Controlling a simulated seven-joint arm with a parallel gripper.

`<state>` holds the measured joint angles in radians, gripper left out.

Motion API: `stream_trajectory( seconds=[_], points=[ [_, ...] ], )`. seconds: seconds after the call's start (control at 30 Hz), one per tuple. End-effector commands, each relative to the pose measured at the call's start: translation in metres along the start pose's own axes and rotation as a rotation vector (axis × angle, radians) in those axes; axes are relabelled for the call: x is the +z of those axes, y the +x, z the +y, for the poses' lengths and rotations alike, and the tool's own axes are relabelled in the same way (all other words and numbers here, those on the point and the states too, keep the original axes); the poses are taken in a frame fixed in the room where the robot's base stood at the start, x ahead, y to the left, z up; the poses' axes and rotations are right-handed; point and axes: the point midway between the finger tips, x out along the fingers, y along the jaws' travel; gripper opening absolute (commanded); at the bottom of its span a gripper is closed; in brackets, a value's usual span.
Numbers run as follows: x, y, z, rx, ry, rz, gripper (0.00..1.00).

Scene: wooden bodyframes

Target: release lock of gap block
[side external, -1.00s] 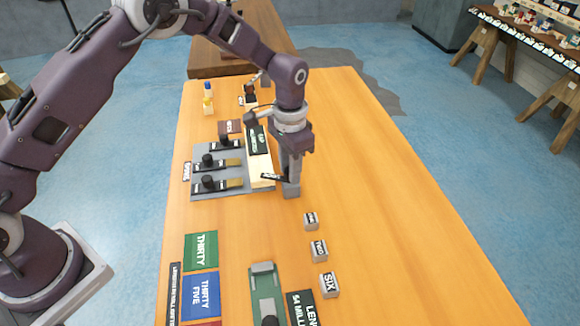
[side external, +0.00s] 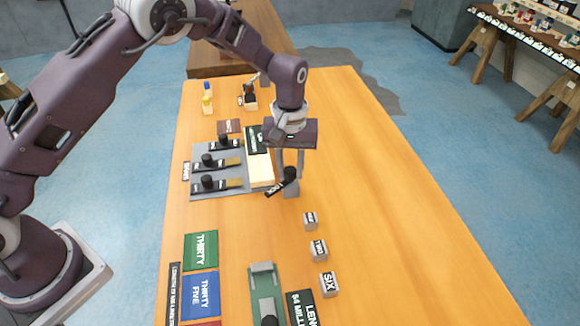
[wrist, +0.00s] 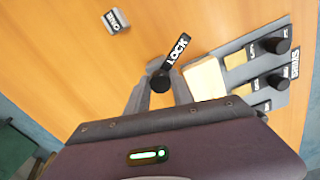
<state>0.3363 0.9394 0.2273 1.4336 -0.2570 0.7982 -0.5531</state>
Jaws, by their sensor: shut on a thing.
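The lock is a short black lever (side external: 277,186) with a black knob (side external: 289,174), beside the right front end of the grey fixture. In the wrist view the lever (wrist: 178,48) reads LOCK, and its knob (wrist: 160,84) sits between my fingers. My gripper (side external: 290,174) points down and is shut on the knob. A grey piece (side external: 293,189) stands under it. The cream block (side external: 261,172) lies left of the lock, with a dark label plate (side external: 256,140) behind it; I cannot read the label fully. The cream block also shows in the wrist view (wrist: 205,80).
The grey fixture (side external: 198,153) holds several black-knobbed sliders left of the cream block. Small grey number blocks (side external: 318,250) lie to the front right. Green and blue label plates (side external: 200,250) and a green gauge (side external: 262,285) are in front. The table's right side is clear.

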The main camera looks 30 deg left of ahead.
Motion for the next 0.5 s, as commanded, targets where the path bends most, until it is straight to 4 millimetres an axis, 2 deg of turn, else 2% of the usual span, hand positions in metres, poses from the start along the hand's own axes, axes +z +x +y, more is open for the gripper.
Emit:
stream_trajectory(
  seconds=[0.5],
  points=[
    [-0.001, -0.0013, 0.0018, 0.003, -0.488, 0.003, 0.0]
  ],
)
